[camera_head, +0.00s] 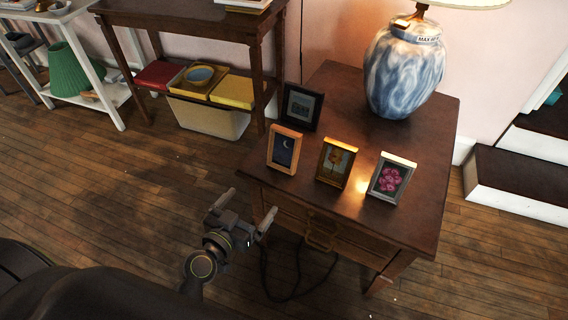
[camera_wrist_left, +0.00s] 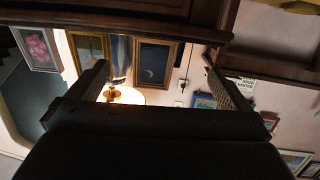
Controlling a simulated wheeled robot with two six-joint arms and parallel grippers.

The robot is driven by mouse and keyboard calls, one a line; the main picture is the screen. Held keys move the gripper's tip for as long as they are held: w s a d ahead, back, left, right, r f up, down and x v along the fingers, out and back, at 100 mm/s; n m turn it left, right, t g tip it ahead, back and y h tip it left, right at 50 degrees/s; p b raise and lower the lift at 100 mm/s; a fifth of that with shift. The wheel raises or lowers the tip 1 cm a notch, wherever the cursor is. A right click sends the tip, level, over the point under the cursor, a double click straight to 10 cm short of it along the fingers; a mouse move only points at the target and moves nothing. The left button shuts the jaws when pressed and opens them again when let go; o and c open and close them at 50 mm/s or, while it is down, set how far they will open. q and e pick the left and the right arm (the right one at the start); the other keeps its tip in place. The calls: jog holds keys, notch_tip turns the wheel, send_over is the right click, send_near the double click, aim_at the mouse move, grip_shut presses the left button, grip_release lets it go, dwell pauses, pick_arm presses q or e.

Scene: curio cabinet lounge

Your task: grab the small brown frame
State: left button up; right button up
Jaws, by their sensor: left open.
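A small light-brown wooden frame (camera_head: 272,150) with a moon picture stands upright near the left front edge of the dark side table (camera_head: 330,211). In the left wrist view, which looks upside down, the moon frame (camera_wrist_left: 152,84) shows between the fingers. A gold-brown frame (camera_head: 323,160) with a flower stands to its right; it also shows in the wrist view (camera_wrist_left: 76,50). My left gripper (camera_head: 250,205) is open and empty, in front of the table and below its top, apart from the frames.
A silver frame (camera_head: 373,178) with pink flowers stands at the right, and a black frame (camera_head: 289,104) stands behind the moon frame. A blue-white lamp (camera_head: 404,72) stands at the back. The table's front edge lies between my gripper and the frames.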

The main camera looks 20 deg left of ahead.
pick_arm(q)
jog(key=t, duration=0.2)
send_near(282, 149)
jog(key=shift+m+h, duration=0.3)
jog(key=w+p, duration=0.1)
jog(key=w, duration=0.1)
jog(key=w+p, duration=0.1)
jog(key=w, duration=0.2)
jog(key=shift+w+d+r+p, duration=0.15)
jog(key=shift+r+p, duration=0.1)
jog(key=shift+p, duration=0.15)
jog(key=w, duration=0.2)
jog(key=w+d, duration=0.1)
jog(key=w, duration=0.1)
jog(key=shift+w+f+p, duration=0.2)
jog(key=shift+w+p, duration=0.1)
jog(key=shift+w, duration=0.05)
jog(key=shift+w+d, duration=0.1)
jog(key=shift+w, duration=0.35)
pick_arm(e)
jog(key=s, duration=0.1)
jog(key=s+f+g, duration=0.2)
jog(key=shift+d+f+h, duration=0.25)
jog(key=shift+d+h, duration=0.05)
jog(key=shift+h, duration=0.1)
pick_arm(q)
jog(key=c, duration=1.1)
pick_arm(e)
jog(key=shift+w+r, duration=0.2)
jog(key=shift+w, duration=0.2)
